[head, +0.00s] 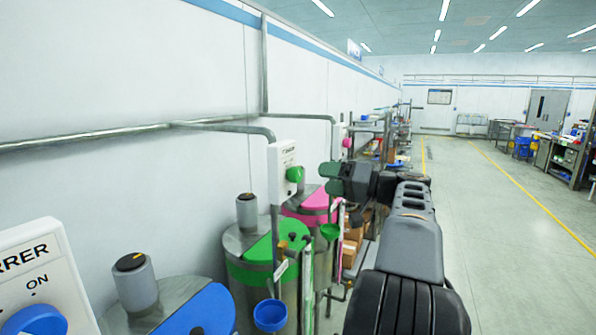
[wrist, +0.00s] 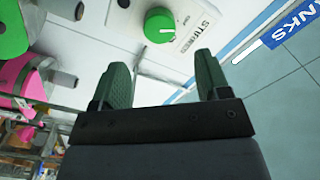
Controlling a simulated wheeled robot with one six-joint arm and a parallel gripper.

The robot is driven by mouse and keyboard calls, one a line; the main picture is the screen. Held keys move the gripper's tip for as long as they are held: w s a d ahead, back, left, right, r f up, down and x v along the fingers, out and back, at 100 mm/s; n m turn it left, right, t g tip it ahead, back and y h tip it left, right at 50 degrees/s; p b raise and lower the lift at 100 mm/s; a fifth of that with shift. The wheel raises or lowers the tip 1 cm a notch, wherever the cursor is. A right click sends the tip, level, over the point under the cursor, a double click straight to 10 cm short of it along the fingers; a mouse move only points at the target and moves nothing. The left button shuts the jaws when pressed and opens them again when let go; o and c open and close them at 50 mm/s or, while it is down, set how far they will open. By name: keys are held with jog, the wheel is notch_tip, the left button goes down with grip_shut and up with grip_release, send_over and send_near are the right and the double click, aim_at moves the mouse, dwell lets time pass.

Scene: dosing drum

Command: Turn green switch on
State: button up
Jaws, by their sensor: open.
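The green switch (head: 294,174) is a round knob on a white wall-mounted box (head: 284,158) above the green-lidded drum. In the wrist view the green switch (wrist: 157,26) has a white pointer mark on its face and sits beside lettering that starts "STIR". My gripper (head: 328,178) is just to the right of the knob in the head view, with green fingers. In the wrist view my gripper (wrist: 160,64) is open and empty. The knob lies ahead of the gap between the fingertips, apart from both.
A blue switch (head: 36,320) and blue-lidded drum (head: 190,312) are at the near left. The green-lidded drum (head: 262,262) and a pink-lidded drum (head: 312,203) stand below the box. A pink switch (head: 347,142) is farther back. Open floor (head: 500,240) lies right.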

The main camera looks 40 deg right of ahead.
aim_at(300, 175)
jog(key=p+x, duration=0.2)
jog(key=x, duration=0.6)
jog(key=shift+w+a, duration=0.15)
jog(key=shift+w, duration=0.1)
jog(key=shift+c, duration=0.3)
jog(key=c, duration=0.9)
